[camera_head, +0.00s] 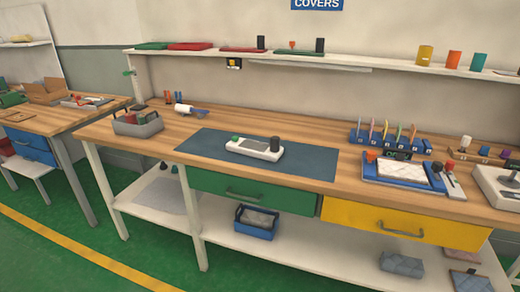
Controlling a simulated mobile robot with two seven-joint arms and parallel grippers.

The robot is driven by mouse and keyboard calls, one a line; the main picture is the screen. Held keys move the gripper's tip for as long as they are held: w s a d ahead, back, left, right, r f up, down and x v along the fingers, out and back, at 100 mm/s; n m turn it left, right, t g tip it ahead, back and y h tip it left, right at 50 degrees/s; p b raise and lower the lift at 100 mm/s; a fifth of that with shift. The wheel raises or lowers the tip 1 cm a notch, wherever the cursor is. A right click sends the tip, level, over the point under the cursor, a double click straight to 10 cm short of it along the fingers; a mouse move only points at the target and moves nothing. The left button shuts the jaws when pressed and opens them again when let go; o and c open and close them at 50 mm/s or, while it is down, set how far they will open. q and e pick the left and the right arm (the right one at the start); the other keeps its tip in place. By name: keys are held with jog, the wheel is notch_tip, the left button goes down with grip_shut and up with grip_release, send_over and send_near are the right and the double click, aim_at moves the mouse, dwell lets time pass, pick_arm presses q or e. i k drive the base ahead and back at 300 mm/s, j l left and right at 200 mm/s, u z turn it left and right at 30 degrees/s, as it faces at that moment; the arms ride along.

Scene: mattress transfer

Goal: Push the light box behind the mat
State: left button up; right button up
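The dark blue-grey mat (310,168) lies flat on the wooden workbench. A low white box (252,150) sits on the mat, near its middle, with a green part at its left end and a dark cylinder at its right end. Right of the mat, a blue tray (375,181) carries a flat white panel (403,171). I cannot tell for certain which of these is the light box. The bench top behind the mat shows bare wood. Neither of my grippers is in view.
A grey bin (138,128) with tools stands left of the mat, and a white-and-blue tool (189,110) lies behind its left part. A blue rack (385,141) with several coloured upright pieces stands right-back. Green (252,191) and yellow drawers (402,222) are below.

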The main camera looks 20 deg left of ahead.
aim_at(272, 152)
jog(key=j+z, duration=0.2)
jog(key=z, duration=0.3)
jog(key=i+j+z, duration=0.1)
jog(key=z, duration=0.35)
jog(key=k+j+z, duration=0.1)
jog(key=j+z, duration=0.35)
jog(key=j, duration=1.05)
jog(key=k+j+z, duration=0.15)
jog(key=j, duration=0.35)
jog(key=k+j, duration=0.1)
jog(key=j, duration=0.45)
jog(key=j+z, duration=0.1)
jog(key=j, duration=0.4)
jog(key=k, duration=0.05)
